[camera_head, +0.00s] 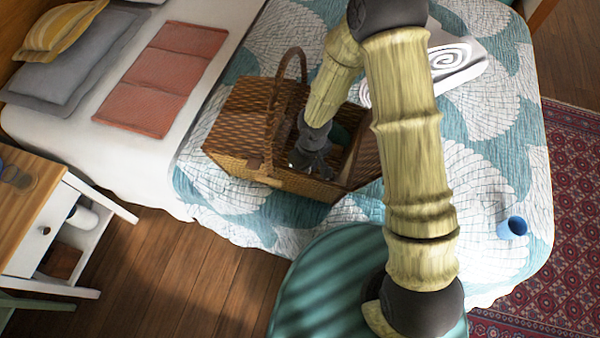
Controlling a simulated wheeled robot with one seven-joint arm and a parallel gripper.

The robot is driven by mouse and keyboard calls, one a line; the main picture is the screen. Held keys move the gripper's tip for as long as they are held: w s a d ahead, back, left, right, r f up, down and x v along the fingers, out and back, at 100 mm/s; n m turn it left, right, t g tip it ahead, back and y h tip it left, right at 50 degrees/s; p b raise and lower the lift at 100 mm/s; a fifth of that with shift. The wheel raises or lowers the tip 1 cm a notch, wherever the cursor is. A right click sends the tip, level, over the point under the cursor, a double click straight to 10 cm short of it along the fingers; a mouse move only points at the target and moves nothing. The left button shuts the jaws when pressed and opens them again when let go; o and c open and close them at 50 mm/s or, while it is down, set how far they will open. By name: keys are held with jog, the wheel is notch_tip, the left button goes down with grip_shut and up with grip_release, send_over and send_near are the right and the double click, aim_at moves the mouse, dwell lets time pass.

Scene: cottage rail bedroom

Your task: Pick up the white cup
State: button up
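My gripper (308,163) reaches down into the open wicker basket (240,160) on the bed. Its fingers are small and dark against the basket's inside, so I cannot tell whether they are open or shut or hold anything. I cannot make out a white cup for sure in the basket; my gripper and arm hide part of its inside. A white rounded object (83,218) sits in the nightstand's open side at the left, far from my gripper; I cannot tell whether it is a cup.
A blue cup (513,227) is near the bed's right front corner. Rolled white towels (455,58) lie behind my arm. The basket's arched handle (288,68) stands left of my arm. The wooden nightstand (30,190) is at the left. Bare floor lies between nightstand and bed.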

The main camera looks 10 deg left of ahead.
dwell(0.3)
grip_shut()
jog(key=shift+r, duration=0.1)
